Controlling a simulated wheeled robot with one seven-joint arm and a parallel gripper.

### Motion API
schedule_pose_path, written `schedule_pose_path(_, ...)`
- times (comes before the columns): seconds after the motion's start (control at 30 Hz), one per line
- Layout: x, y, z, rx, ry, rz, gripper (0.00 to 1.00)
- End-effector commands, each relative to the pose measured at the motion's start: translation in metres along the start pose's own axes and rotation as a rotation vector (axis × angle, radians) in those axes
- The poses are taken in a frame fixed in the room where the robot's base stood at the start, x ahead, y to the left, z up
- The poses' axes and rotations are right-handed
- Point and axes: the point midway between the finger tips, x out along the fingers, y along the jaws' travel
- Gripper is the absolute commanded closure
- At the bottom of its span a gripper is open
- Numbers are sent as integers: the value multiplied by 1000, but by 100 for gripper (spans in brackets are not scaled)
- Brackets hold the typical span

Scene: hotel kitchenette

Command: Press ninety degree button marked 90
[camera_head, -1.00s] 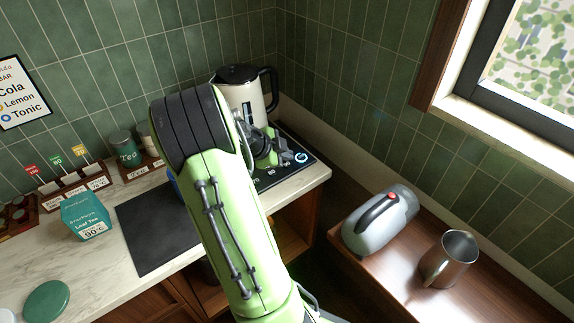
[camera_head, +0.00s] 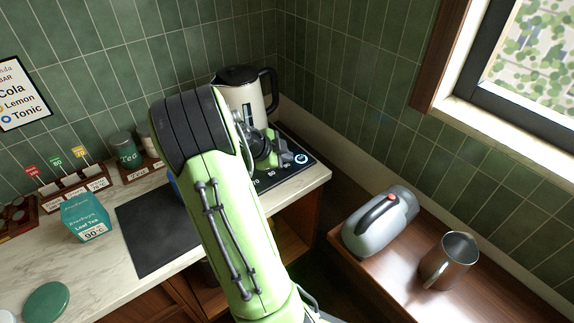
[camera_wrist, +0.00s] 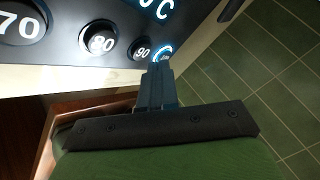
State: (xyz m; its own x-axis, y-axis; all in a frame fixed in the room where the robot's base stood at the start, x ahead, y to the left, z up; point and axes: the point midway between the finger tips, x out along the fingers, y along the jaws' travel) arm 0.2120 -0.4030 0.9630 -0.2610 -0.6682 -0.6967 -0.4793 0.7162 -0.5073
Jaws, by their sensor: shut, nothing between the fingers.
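The 90 button (camera_wrist: 141,50) is a small dark round button on the black control panel (camera_wrist: 70,68) in the wrist view. My gripper (camera_wrist: 160,68) is shut and empty, with its tips just right of and below the 90 button, over the lower edge of a button with a lit ring (camera_wrist: 163,53). I cannot tell whether the tips touch the panel. The 80 button (camera_wrist: 99,39) and 70 button (camera_wrist: 20,24) are further left. In the head view my gripper (camera_head: 288,152) is over the panel's right part, near the lit ring (camera_head: 301,158).
A cream kettle (camera_head: 243,93) with a black lid stands behind my gripper. A tea box (camera_head: 86,218) is at left. Tiled walls close off the corner.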

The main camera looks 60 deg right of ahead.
Motion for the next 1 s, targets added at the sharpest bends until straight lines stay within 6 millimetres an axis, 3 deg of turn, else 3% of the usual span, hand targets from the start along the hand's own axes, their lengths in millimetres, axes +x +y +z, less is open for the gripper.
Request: schedule_pose_path(1.0, 7, 5, 5, -1, 0, 1, 100)
